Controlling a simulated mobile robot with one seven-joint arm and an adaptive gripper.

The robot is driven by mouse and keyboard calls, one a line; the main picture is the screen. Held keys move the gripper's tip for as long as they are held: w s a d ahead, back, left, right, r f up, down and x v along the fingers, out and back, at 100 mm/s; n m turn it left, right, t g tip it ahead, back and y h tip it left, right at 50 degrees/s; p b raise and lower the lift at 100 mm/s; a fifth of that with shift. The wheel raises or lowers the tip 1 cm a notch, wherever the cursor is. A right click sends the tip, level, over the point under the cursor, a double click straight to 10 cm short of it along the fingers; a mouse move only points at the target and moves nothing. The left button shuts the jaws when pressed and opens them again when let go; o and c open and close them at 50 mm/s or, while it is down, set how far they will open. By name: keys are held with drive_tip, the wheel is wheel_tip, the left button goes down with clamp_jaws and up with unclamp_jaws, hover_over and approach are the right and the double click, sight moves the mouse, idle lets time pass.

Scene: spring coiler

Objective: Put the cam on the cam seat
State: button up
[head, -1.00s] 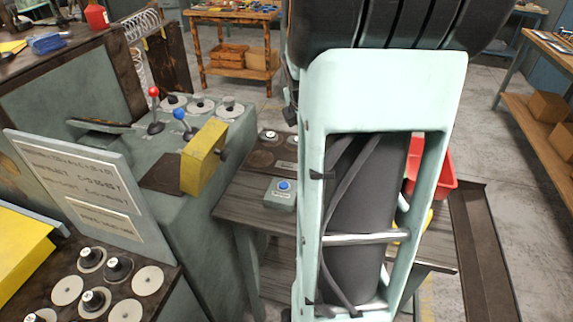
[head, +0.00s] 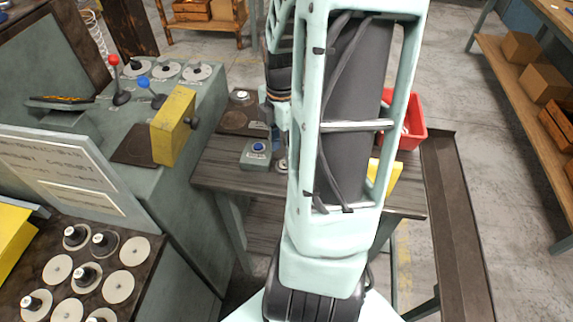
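I cannot tell for sure which piece is the cam or which is the cam seat. Pale discs with dark-capped hubs (head: 165,69) sit in a row on top of the green machine, behind the red and blue levers. More pale discs (head: 120,287), some with black-capped pegs, lie on the dark board at lower left. A dark plate (head: 236,121) on the small wooden table carries a small capped piece (head: 241,96). My gripper (head: 272,118) is mostly hidden behind my arm, over the small table; its fingers cannot be made out.
A button box (head: 258,154) with a blue button stands on the small table (head: 225,179). A red bin (head: 414,124) and a yellow object (head: 389,177) show right of my arm. A yellow block (head: 173,127) stands on the machine's edge. A sign panel (head: 60,176) rises at left.

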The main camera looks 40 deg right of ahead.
sight(281, 168)
drive_tip(key=f, duration=0.5)
drive_tip(key=shift+s+d, duration=0.1)
drive_tip(key=shift+d, duration=0.1)
drive_tip(key=shift+r, duration=0.1)
drive_tip(key=shift+c, duration=0.4)
clamp_jaws()
drive_tip(key=shift+r, duration=0.1)
